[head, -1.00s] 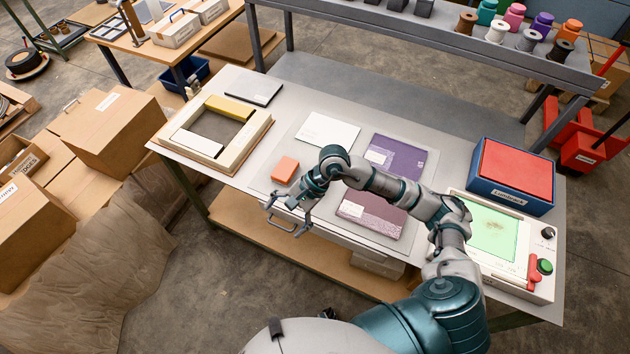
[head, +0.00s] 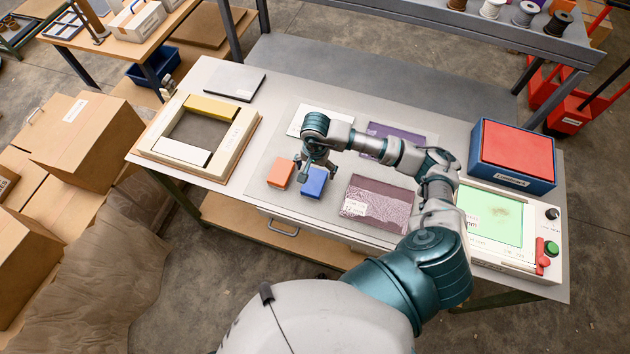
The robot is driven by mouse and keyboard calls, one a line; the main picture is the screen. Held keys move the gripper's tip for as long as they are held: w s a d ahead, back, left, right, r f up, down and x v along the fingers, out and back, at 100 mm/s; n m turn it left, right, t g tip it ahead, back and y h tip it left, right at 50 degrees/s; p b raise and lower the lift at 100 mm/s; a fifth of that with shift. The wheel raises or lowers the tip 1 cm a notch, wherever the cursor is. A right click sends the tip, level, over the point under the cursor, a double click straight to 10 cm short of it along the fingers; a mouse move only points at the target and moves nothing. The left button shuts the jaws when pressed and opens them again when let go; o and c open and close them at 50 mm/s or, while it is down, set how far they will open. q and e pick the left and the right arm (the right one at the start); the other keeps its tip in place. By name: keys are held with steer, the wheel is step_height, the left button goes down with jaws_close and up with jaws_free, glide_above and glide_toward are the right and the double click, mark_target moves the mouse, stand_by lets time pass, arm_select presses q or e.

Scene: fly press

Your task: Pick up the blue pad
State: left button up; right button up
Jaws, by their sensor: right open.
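The blue pad (head: 313,187) lies on the grey mat on the table, just right of an orange pad (head: 280,173). My right gripper (head: 316,172) is open and points down at the blue pad, with its fingers over the far part of the pad. The gripper partly covers the pad's far edge, and I cannot tell whether the fingers touch it. My left gripper is not in view.
A patterned mauve sheet (head: 375,203) lies right of the blue pad, with a purple one (head: 398,136) behind. A blue box with a red top (head: 514,151) and a green-screened device (head: 490,218) stand at the right.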

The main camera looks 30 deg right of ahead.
mark_target(315, 181)
steer(key=f, duration=0.2)
steer(key=shift+w+a+f, duration=0.1)
steer(key=shift+w+f, duration=0.2)
steer(key=shift+f, duration=0.1)
steer(key=shift+s+a+f+p, duration=0.1)
steer(key=shift+f+p, duration=0.2)
steer(key=shift+f, duration=0.2)
step_height(315, 181, down, 4)
steer(key=shift+r+p, duration=0.15)
steer(key=shift+p, duration=0.4)
steer(key=shift+f, duration=0.45)
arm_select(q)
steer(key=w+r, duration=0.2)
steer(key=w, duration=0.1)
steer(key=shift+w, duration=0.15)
arm_select(e)
steer(key=c, duration=1.3)
